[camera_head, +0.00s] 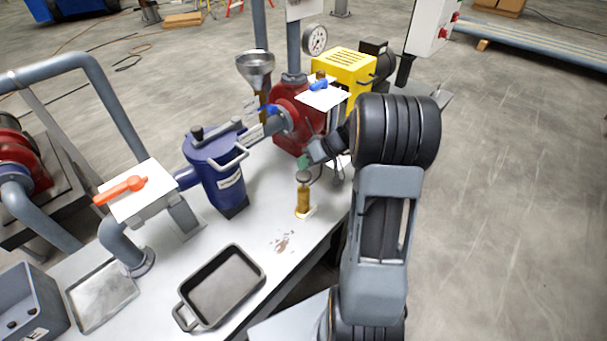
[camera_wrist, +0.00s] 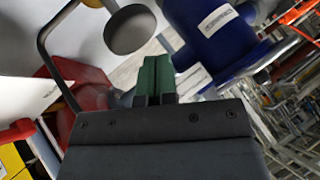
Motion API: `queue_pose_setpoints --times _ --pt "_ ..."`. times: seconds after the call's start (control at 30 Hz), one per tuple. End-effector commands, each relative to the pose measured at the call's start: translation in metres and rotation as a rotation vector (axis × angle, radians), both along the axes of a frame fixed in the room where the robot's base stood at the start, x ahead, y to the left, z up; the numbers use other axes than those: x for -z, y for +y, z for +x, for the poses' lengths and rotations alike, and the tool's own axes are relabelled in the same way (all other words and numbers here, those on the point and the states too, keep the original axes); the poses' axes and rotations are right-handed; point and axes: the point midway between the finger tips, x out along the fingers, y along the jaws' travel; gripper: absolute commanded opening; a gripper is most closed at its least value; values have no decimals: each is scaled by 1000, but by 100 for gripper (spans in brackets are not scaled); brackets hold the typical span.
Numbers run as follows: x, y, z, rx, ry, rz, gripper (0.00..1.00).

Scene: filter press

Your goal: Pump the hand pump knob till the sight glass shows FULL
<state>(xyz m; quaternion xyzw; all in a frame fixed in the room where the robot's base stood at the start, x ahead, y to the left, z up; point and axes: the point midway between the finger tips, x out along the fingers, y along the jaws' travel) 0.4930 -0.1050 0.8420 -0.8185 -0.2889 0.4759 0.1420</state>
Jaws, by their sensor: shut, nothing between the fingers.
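The hand pump (camera_head: 303,200) is a small brass cylinder standing on the bench near its right edge. Its dark round knob (camera_head: 303,177) sits on top; a grey disc that looks like this knob (camera_wrist: 130,29) also shows in the wrist view, just beyond the fingertips. My gripper (camera_head: 302,161) has green fingers and is just above and behind the knob in the head view. In the wrist view its fingers (camera_wrist: 155,62) are together with nothing between them. A small gap seems to separate them from the knob. I cannot make out the sight glass or its reading.
The red pump (camera_head: 291,118) and yellow motor (camera_head: 345,68) stand behind my gripper. A blue strainer vessel (camera_head: 220,175) stands left. A bent dark rod (camera_wrist: 48,52) passes near the fingers in the wrist view.

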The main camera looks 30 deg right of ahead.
Motion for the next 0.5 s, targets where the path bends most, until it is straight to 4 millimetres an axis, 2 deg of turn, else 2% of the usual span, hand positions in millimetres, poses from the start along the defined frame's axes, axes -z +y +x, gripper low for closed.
queue_pose_setpoints --times 0.5 --pt "-45 0 0 -1 -1 -2 0"
